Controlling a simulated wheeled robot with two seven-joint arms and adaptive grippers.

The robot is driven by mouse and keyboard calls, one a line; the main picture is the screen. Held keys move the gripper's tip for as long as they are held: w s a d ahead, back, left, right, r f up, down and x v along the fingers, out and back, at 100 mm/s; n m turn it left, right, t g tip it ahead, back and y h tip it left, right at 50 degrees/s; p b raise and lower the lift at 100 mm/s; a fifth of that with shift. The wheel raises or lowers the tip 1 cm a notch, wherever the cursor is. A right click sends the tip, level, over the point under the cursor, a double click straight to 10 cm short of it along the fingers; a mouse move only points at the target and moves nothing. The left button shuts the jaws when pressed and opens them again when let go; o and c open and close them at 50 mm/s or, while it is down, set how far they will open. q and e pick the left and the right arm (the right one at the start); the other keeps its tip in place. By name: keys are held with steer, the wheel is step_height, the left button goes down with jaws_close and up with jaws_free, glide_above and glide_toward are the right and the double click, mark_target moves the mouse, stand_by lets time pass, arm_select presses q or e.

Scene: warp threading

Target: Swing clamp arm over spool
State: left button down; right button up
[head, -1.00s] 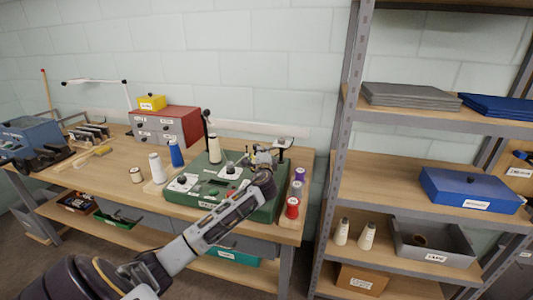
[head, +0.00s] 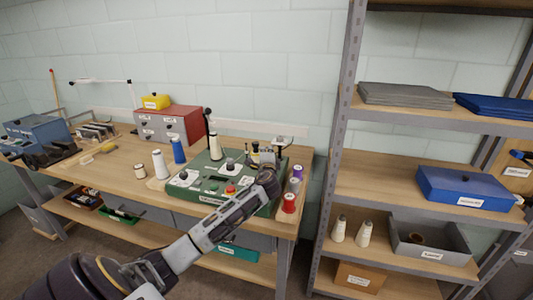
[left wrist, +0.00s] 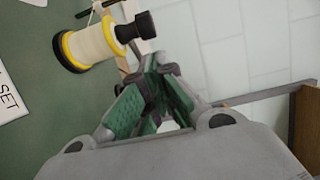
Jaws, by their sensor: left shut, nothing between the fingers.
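The green threading base (head: 208,194) stands on the wooden bench. A cream spool with yellow and black end rings (head: 255,152) sits near its back right; in the left wrist view it lies at upper left (left wrist: 90,43). A black knob (left wrist: 145,24) sticks out at the spool's right end in that view; I cannot tell whether it belongs to the clamp arm. My left gripper (left wrist: 158,66) is shut and empty, its green-padded fingers just below the knob and seemingly apart from it. In the head view my wrist mostly hides this gripper. My right gripper is out of view.
The shelf upright (head: 342,120) is close on the right.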

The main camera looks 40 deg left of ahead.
arm_select(q)
steer(key=v, duration=1)
steer(key=shift+s+f+b, duration=0.15)
steer(key=shift+s+b, duration=0.15)
steer(key=shift+s, duration=0.1)
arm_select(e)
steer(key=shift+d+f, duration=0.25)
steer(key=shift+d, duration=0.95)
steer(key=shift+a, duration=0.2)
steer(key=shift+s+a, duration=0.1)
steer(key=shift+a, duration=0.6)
